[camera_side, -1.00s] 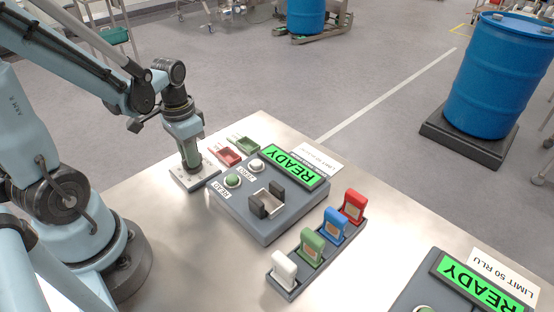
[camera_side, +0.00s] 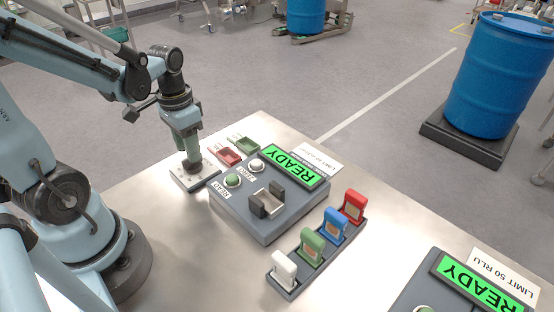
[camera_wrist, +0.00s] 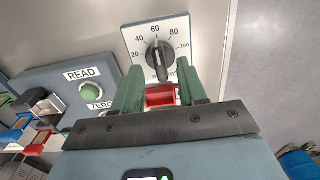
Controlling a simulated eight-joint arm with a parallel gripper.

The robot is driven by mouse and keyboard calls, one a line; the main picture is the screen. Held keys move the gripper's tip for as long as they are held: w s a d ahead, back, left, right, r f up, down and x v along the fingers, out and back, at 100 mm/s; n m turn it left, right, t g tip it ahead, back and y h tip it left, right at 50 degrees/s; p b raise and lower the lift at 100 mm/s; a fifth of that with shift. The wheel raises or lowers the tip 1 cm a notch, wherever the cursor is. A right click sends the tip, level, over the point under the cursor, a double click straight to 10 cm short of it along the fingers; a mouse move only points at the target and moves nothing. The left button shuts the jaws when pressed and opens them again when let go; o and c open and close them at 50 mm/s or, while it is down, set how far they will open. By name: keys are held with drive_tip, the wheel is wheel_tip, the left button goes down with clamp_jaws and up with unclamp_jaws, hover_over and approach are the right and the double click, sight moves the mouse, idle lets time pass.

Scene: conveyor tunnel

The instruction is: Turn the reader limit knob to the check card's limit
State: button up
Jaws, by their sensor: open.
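The limit knob (camera_wrist: 159,58) is black and sits on a white dial plate (camera_wrist: 132,38) marked 20 to 100. Its pointer appears to face near 60; the exact setting is hard to tell. My gripper (camera_wrist: 159,68) is open, with its green fingers on either side of the knob's lower part; contact cannot be told. In the side view my gripper (camera_side: 191,160) points down over the dial plate (camera_side: 182,182) and hides the knob. A card reading "LIMIT 50 RLU" (camera_side: 501,274) lies by the right reader. Another limit card (camera_side: 318,158) lies behind the near reader, its number unreadable.
The near reader (camera_side: 240,215) has a READY screen, READ and ZERO buttons and a slot. Red (camera_side: 229,157) and green (camera_side: 251,146) trays lie behind the dial plate. A rack holds white, green, blue and red pieces.

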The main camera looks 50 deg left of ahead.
wheel_tip(320, 180, up, 10)
drive_tip(key=shift+f, duration=0.15)
idle(0.4)
